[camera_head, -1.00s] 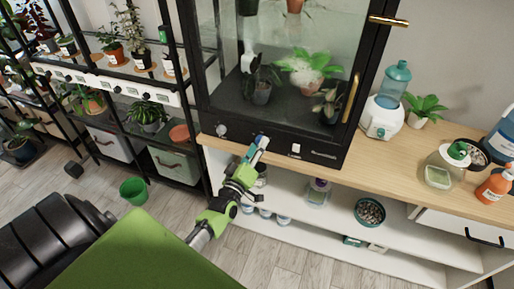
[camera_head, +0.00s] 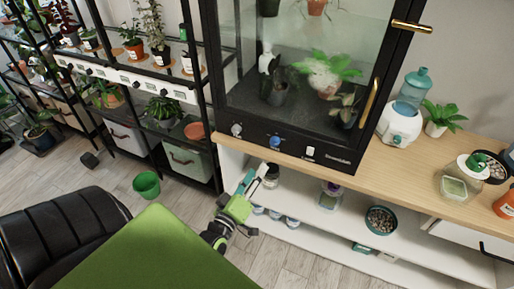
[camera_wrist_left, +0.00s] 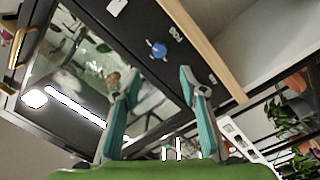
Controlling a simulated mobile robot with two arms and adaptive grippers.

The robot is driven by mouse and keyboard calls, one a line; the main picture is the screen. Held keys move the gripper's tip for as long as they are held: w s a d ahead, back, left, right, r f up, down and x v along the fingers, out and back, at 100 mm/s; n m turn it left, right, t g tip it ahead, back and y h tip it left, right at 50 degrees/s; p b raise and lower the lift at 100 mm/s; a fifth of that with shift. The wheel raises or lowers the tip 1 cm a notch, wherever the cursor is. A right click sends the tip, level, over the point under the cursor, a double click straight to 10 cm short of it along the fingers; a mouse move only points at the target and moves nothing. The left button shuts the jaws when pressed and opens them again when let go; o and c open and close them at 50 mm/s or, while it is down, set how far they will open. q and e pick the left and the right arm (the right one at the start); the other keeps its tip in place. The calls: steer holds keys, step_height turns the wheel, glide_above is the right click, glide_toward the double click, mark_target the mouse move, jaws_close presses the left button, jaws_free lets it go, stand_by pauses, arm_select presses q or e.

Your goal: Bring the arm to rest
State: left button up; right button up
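My left gripper (camera_head: 256,177) is in front of the white shelf unit, below the edge of the wooden top, and touches nothing that I can see. In the left wrist view its two teal fingers (camera_wrist_left: 160,115) are apart with nothing between them. The black glass cabinet (camera_head: 240,118) stands on the wooden top. Its blue knob (camera_head: 275,142) is above the gripper in the head view, clear of the fingers. The knob also shows in the left wrist view (camera_wrist_left: 158,49). My right gripper is in neither view.
The wooden counter (camera_head: 400,170) juts out above the gripper. Jars and a bowl of pebbles (camera_head: 381,221) stand on the shelves below. A black plant rack (camera_head: 209,110) is at left, with a green bucket (camera_head: 146,184) on the floor. The floor in front is clear.

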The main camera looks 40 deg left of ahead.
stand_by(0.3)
arm_select(q)
steer(key=s+d+f+m+g+h, duration=0.1)
steer(key=s+d+f+m+g, duration=0.3)
steer(key=f, duration=0.7)
steer(key=s+d+f+m+g+h, duration=0.1)
steer(key=s+d+f+g+h, duration=0.1)
steer(key=s+f, duration=0.6)
steer(key=s+d+f+m+g+h, duration=0.1)
steer(key=s+d+f+m+g, duration=0.15)
steer(key=f, duration=1.05)
steer(key=s+d+f+m+g, duration=0.1)
steer(key=s+f+m+g, duration=0.2)
steer(key=s+f, duration=0.4)
steer(key=s+d+f+m+g, duration=0.2)
steer(key=s+f+m+g, duration=0.2)
steer(key=s, duration=1.4)
step_height(320, 180, down, 3)
steer(key=shift+s+r+g, duration=0.15)
steer(key=shift+s+g, duration=0.1)
steer(key=shift+g, duration=0.5)
steer(key=shift+w+d, duration=0.1)
